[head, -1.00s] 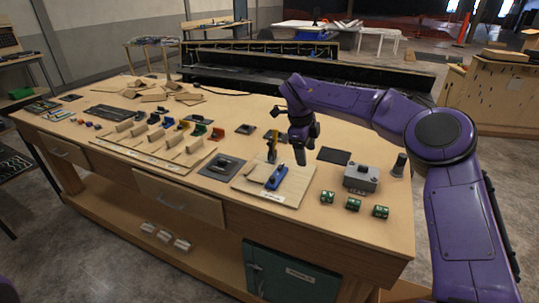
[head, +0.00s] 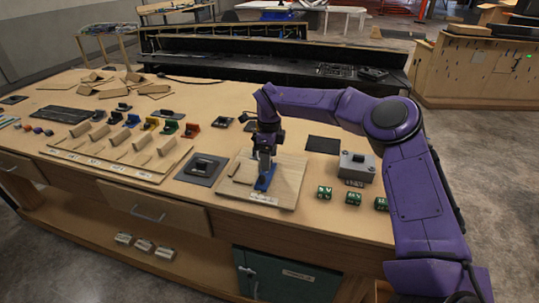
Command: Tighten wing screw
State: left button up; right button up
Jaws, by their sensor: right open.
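A blue fixture (head: 264,184) sits on a light wooden board (head: 287,192) near the front of the workbench. The wing screw cannot be made out; my gripper covers the upper part of the fixture. My right gripper (head: 265,168) points down right at the blue fixture, with its jaws open. I cannot tell whether its fingers touch the fixture or stand around the screw. My left gripper is not in view.
A grey box (head: 356,167) and several green blocks (head: 324,192) stand right of the board. A dark square plate (head: 202,168) lies to its left. Several coloured clips (head: 171,127) stand further left. The dark mat (head: 323,145) behind is bare.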

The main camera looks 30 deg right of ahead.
jog(key=shift+w+d+f, duration=0.1)
jog(key=shift+w+f, duration=0.3)
jog(key=shift+f, duration=0.2)
jog(key=shift+s+r, duration=0.25)
jog(key=shift+s, duration=0.15)
jog(key=shift+c, duration=0.6)
jog(key=shift+s+r, duration=0.1)
jog(key=c, duration=0.9)
jog(key=shift+c, duration=0.3)
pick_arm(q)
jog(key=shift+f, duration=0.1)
